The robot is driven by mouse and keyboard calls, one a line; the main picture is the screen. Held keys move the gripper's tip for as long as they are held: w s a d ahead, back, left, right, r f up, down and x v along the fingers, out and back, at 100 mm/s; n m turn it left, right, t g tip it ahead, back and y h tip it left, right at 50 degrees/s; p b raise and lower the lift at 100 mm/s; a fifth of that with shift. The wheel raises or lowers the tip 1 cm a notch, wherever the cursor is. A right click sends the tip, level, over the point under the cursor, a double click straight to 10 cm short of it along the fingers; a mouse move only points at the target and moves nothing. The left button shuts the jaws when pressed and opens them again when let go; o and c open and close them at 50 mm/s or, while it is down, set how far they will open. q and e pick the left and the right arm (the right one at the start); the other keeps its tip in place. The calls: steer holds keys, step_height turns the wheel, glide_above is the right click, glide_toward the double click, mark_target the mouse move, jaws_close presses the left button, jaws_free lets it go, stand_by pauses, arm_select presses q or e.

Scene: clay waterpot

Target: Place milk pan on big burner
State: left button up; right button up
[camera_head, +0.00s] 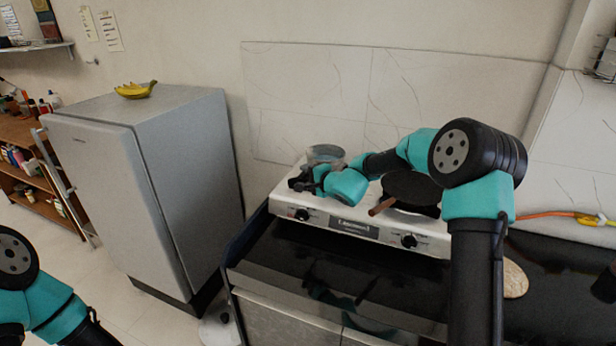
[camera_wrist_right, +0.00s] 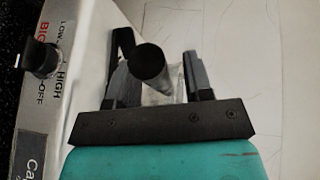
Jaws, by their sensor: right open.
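The milk pan (camera_head: 326,153), a small grey pot, stands over the left side of the white stove (camera_head: 358,227), at the burner whose knob label reads BIG in the right wrist view. Whether it rests flat is hidden. My right gripper (camera_head: 302,180) is in front of the pan. In the right wrist view a round black handle end (camera_wrist_right: 148,62) is between the open fingers of my right gripper (camera_wrist_right: 160,80), with the pan's grey side behind it. My left gripper is out of view; only part of my left arm shows at the lower left.
A dark frying pan (camera_head: 411,187) with a wooden handle (camera_head: 381,206) sits on the stove's right burner, close to my right arm. A tiled wall is behind. A fridge (camera_head: 150,190) with bananas (camera_head: 135,90) stands left. The black counter in front is clear.

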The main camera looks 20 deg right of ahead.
steer(key=shift+r, duration=0.1)
steer(key=v, duration=1.2)
stand_by(0.4)
